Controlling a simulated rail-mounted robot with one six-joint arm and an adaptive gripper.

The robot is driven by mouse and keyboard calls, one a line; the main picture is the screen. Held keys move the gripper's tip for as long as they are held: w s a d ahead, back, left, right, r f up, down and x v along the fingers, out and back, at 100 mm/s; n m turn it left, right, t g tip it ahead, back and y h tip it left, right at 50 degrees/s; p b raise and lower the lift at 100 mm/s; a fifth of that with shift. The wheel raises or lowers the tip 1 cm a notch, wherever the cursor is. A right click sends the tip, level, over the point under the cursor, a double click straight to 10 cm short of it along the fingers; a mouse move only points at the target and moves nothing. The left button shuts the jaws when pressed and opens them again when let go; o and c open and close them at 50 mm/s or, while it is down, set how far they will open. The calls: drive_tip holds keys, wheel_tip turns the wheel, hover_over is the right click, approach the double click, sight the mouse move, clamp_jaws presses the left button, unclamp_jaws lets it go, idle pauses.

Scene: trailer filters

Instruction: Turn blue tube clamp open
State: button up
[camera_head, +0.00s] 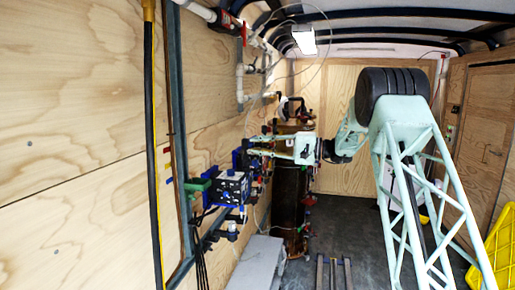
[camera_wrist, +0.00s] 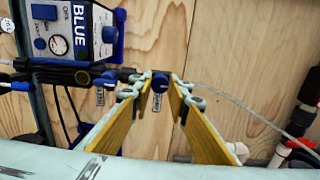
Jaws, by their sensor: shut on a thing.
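A small blue clamp (camera_wrist: 160,82) sits on the dark tube line in the middle of the wrist view, against the plywood wall. My gripper (camera_wrist: 158,90) has its two yellow-padded fingers on either side of this clamp, shut on it. The fingertips hide part of it, and its exact turn angle is hard to tell. In the head view my gripper (camera_head: 256,147) reaches the left wall beside the blue equipment; the clamp is too small to make out there.
A control box labelled BLUE (camera_wrist: 72,32), with a gauge, is left of the fingers; it also shows in the head view (camera_head: 232,187). Another small blue clamp (camera_wrist: 105,79) sits close on the left. A clear tube (camera_wrist: 240,103) runs right toward red-and-white pipe fittings (camera_wrist: 292,147).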

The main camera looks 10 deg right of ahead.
idle(0.3)
drive_tip(key=o, duration=0.8)
drive_tip(key=shift+o, duration=0.2)
drive_tip(key=shift+d, duration=0.15)
drive_tip(key=v, duration=1.1)
drive_tip(key=shift+s+d, duration=0.3)
drive_tip(key=shift+n, duration=0.3)
